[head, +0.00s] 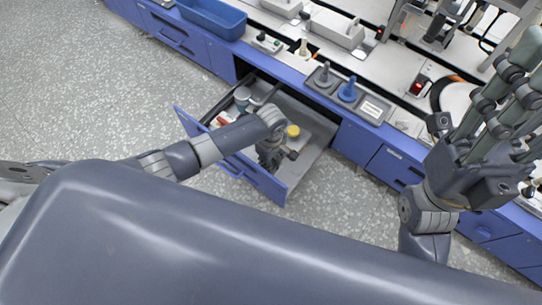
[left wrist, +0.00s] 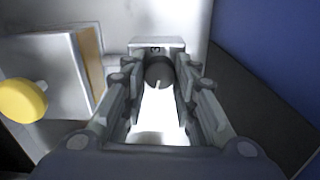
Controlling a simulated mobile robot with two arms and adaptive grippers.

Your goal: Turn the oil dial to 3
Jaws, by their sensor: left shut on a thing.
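The dial (left wrist: 160,72) is a dark round knob with a small light mark, in the middle of the left wrist view. Behind it stands a pale plate (left wrist: 172,43) with the digit 3 on its face. Where the mark points is too small to tell for sure. My left gripper (left wrist: 160,85) is shut on the dial, a finger on each side of it. In the head view my left gripper (head: 269,155) is down inside the open drawer (head: 309,158) and hides the dial. My right gripper (head: 492,100) is open and empty above the bench at the right.
A yellow knob (head: 293,131) on a pale box is close to my left gripper, and shows in the left wrist view (left wrist: 22,101). Jars (head: 242,96) stand in the drawer's left part. A blue knob (head: 348,90) and a blue bin (head: 213,17) are on the bench.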

